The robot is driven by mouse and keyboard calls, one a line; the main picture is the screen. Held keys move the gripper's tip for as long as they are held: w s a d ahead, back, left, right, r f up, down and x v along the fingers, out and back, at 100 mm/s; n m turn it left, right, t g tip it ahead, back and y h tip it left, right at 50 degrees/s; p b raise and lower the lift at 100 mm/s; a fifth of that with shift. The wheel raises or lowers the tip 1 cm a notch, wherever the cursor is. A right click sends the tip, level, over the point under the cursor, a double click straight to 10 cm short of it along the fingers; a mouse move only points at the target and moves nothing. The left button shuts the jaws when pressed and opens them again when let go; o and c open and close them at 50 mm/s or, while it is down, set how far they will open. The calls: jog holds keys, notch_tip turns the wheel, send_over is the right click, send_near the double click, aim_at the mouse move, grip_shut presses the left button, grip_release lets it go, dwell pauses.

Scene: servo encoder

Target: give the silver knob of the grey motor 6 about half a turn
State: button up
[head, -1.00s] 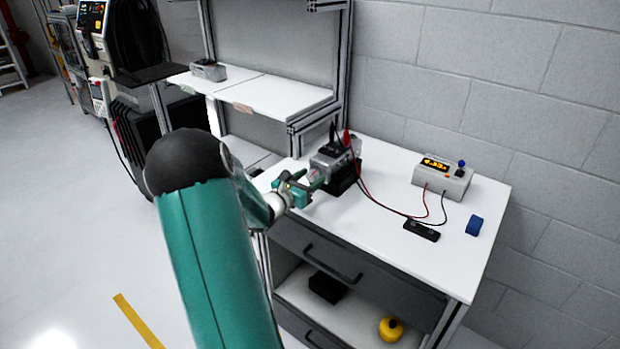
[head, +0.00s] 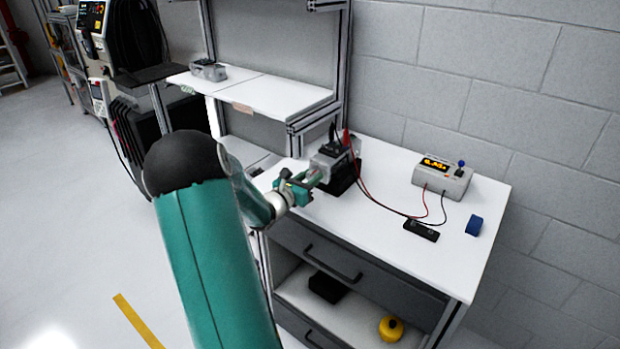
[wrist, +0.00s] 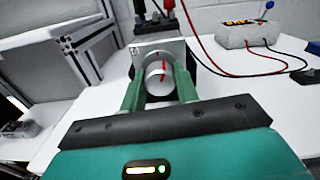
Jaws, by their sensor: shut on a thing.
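The grey motor (head: 330,160) sits on a black block on the white bench in the head view. In the wrist view its pale square front plate (wrist: 146,49) faces me. The silver knob (wrist: 154,76) sticks out from this plate and shows a red mark near its top. My gripper (wrist: 159,86) has one green finger on each side of the knob and is shut on it. In the head view my gripper (head: 317,178) reaches the motor's front from the left, and the knob is mostly hidden by the fingers.
A grey meter box (head: 443,180) with a lit display and blue-topped lever stands at the bench's right. Red and black leads run from it and along the bench to the motor. A black bar (head: 421,231) and a blue piece (head: 474,226) lie nearby. A shelf (head: 275,95) rises behind.

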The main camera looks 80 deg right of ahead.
jog(key=n, duration=0.3)
jog(key=shift+n, duration=0.3)
jog(key=n, duration=0.3)
jog(key=shift+n, duration=0.3)
jog(key=n, duration=0.4)
jog(key=shift+n, duration=1.8)
jog(key=o, duration=1)
jog(key=shift+c, duration=0.2)
jog(key=shift+a, duration=0.1)
jog(key=v, duration=1.3)
jog(key=shift+w+a, duration=0.2)
jog(key=shift+a, duration=0.1)
